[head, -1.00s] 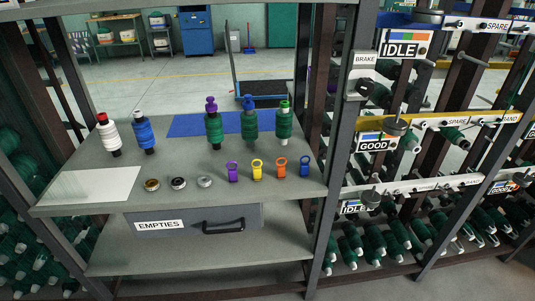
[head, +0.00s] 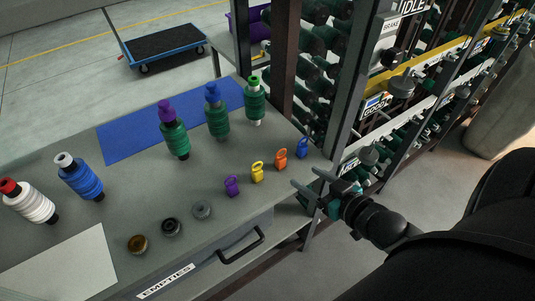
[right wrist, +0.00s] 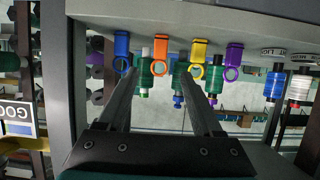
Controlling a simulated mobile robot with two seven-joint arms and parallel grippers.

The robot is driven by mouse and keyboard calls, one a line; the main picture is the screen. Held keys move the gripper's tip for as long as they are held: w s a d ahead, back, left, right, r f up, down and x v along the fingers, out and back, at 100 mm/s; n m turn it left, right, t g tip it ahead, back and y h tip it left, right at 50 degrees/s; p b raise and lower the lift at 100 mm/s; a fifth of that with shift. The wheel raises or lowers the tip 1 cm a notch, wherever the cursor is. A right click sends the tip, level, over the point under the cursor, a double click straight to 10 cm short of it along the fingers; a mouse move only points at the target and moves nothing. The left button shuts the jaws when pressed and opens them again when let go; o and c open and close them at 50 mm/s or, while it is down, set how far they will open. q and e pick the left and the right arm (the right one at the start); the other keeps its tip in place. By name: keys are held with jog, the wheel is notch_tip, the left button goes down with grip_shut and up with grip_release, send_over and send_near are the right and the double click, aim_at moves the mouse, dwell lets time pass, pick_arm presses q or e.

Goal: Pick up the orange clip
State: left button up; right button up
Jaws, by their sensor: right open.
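The orange clip (head: 280,159) stands on the grey shelf near its right front edge, between the yellow clip (head: 257,171) and the blue clip (head: 302,148). A purple clip (head: 232,186) is at the left end of this row. My right gripper (head: 307,178) is open and empty, just off the shelf's front edge, with its fingers pointing toward the clips and apart from them. In the right wrist view the picture is upside down, and the orange clip (right wrist: 160,48) appears ahead, between the lines of the two fingers (right wrist: 160,75). My left gripper is out of view.
Green spools with purple (head: 174,132), blue and green tops stand behind the clips by a blue mat (head: 125,143). Three small round pieces (head: 171,226) lie left of the clips. A grey rack post (head: 350,95) rises at the shelf's right end. An EMPTIES drawer (head: 210,262) is below.

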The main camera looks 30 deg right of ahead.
aim_at(284, 162)
jog(key=b+x, duration=0.2)
jog(key=x, duration=0.6)
jog(key=shift+w+d+f, duration=0.1)
jog(key=shift+w+d, duration=0.05)
jog(key=shift+w+f+b, duration=0.2)
jog(key=shift+w+b, duration=0.1)
jog(key=shift+w, duration=0.3)
jog(key=shift+a+r+b+x, duration=0.15)
jog(key=shift+b+x, duration=0.3)
jog(key=shift+x, duration=0.8)
jog(key=shift+a+r+b+x, duration=0.15)
jog(key=shift+b+x, duration=0.25)
jog(key=shift+x, duration=0.8)
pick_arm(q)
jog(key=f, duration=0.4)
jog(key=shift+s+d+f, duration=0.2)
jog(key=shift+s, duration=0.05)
pick_arm(e)
jog(key=shift+d, duration=0.1)
grip_shut()
